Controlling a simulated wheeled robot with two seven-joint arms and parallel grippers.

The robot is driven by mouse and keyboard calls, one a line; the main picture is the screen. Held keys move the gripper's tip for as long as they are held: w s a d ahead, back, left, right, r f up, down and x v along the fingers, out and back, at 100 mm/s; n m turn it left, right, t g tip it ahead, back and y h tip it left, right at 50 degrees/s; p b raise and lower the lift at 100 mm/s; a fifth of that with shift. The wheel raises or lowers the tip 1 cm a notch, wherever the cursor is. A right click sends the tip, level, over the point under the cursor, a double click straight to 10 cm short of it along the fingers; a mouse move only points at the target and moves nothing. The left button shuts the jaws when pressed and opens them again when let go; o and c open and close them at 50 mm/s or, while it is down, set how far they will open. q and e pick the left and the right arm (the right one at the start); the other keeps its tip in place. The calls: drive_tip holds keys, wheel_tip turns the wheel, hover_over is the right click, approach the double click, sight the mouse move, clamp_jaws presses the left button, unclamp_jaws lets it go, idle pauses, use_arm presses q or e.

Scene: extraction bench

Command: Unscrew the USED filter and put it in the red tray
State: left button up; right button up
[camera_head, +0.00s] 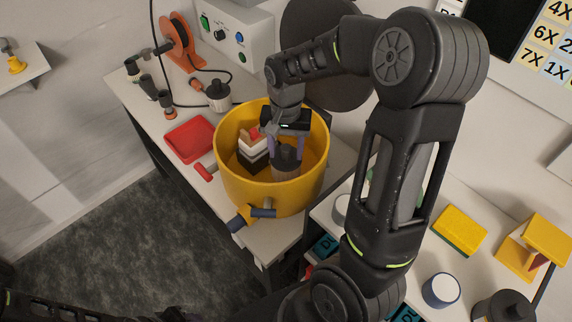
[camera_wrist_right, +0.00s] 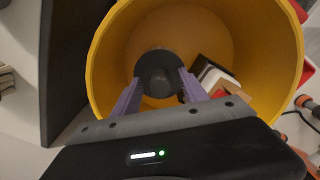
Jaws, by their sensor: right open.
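A large yellow bucket (camera_head: 235,180) stands at the bench's front edge; it also fills much of the right wrist view (camera_wrist_right: 272,25). My right gripper (camera_head: 287,148) reaches down into it, jaws open. Its purple fingers stand on either side of a dark-capped cylinder (camera_head: 287,162), whose cap faces the right wrist camera (camera_wrist_right: 157,75). I cannot tell whether the fingers touch it. No USED label is readable, so I cannot tell whether this cylinder is the used filter. The red tray (camera_head: 190,138) lies empty on the bench left of the bucket. My left gripper is out of view.
Dark and white blocks (camera_head: 252,155) lie in the bucket beside the cylinder. A dark-capped vessel (camera_head: 217,95), several small black-and-orange parts and an orange reel (camera_head: 178,42) stand behind the tray. A yellow sponge (camera_head: 460,231) lies on the right bench.

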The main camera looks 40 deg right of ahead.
drive_tip(key=m, duration=0.5)
drive_tip(key=m+p, duration=0.1)
drive_tip(key=m, duration=0.2)
drive_tip(key=shift+r+m, duration=0.1)
drive_tip(key=shift+m, duration=0.3)
drive_tip(key=m+p, duration=0.1)
drive_tip(key=m, duration=0.2)
drive_tip(key=shift+m, duration=0.4)
drive_tip(key=m+p, duration=0.1)
drive_tip(key=m, duration=0.1)
drive_tip(key=shift+m, duration=1.2)
clamp_jaws()
